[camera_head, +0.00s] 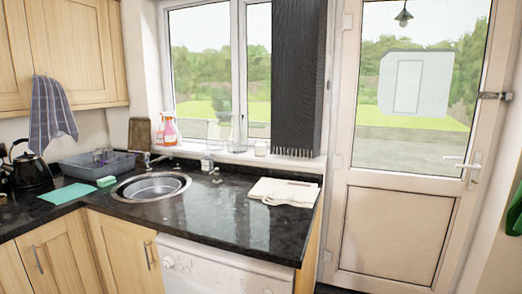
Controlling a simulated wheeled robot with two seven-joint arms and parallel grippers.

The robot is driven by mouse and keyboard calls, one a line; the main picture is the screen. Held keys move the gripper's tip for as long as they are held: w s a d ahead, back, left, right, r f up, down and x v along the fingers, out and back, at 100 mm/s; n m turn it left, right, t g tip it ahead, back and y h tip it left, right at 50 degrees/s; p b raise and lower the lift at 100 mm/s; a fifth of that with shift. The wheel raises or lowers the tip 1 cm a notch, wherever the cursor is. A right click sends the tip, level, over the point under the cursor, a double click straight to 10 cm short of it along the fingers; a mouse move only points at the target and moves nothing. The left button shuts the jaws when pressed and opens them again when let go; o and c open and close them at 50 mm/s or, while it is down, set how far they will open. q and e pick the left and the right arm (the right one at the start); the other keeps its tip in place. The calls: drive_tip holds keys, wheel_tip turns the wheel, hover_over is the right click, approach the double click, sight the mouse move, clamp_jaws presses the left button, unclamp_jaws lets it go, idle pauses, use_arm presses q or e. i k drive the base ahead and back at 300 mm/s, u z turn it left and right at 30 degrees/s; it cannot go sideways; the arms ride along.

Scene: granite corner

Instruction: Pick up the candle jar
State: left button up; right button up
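A small whitish cup-like jar (260,148) stands upright on the windowsill (228,156), behind the counter. It may be the candle jar, but it is too small to tell for sure. A clear glass vessel (237,133) stands to its left on the sill, near the tap (210,162). Neither of my grippers shows in the head view.
The dark granite counter (225,210) holds a round sink (152,187), a folded cloth (284,191), a dish rack (98,166) and a black kettle (30,170). Spray bottles (169,130) stand left on the sill. A door (388,225) is at right.

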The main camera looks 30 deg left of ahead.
sight(260, 145)
drive_tip(key=z, duration=0.5)
drive_tip(key=i, duration=2.9)
drive_tip(key=u, duration=0.65)
